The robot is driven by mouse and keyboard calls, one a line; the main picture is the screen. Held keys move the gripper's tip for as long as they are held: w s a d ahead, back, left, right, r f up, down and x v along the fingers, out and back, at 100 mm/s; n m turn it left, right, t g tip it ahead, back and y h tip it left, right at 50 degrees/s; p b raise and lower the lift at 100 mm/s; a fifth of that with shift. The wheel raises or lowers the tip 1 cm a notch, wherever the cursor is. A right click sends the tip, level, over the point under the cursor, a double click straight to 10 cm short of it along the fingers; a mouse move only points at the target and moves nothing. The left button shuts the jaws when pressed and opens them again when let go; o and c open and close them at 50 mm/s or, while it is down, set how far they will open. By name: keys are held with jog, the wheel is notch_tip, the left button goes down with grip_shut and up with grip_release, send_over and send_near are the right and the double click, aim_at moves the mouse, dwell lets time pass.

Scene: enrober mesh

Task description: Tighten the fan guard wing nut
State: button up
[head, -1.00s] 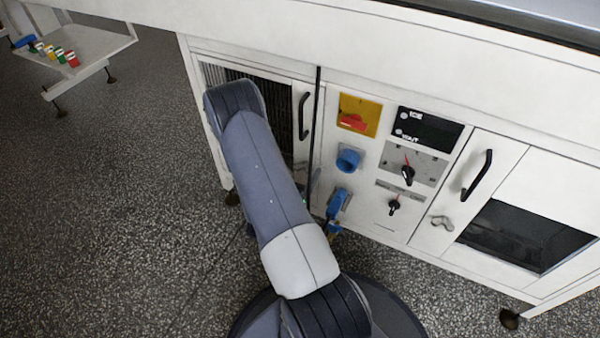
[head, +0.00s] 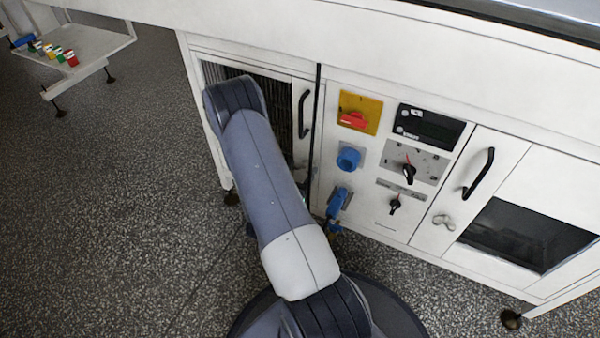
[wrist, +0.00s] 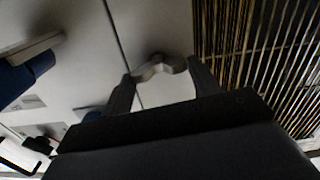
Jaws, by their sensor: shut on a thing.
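The wing nut (wrist: 160,67), a silver two-lobed piece, is on a white panel at the upper middle of the wrist view. My gripper (wrist: 161,72) has one finger at each end of it and is shut on it. In the head view my arm hides the gripper and this wing nut. In the head view part of the grille (head: 283,122) shows beside my arm, at the left of the white cabinet.
A black door handle (head: 304,114), a red rotary switch on a yellow plate (head: 372,101), blue sockets (head: 348,158) and knobs (head: 409,169) stand out from the cabinet front. Another silver wing piece (head: 443,221) is on the right door. Open floor lies left.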

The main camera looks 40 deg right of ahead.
jog(key=shift+m+b, duration=0.55)
jog(key=shift+m, duration=0.25)
jog(key=o, duration=1)
jog(key=p+v, duration=0.2)
jog(key=v, duration=0.8)
jog(key=shift+s+a, duration=0.2)
jog(key=shift+a, duration=0.15)
jog(key=shift+f, duration=0.1)
jog(key=shift+b+x, duration=0.95)
jog(key=shift+x, duration=4.5)
jog(key=shift+a, duration=0.1)
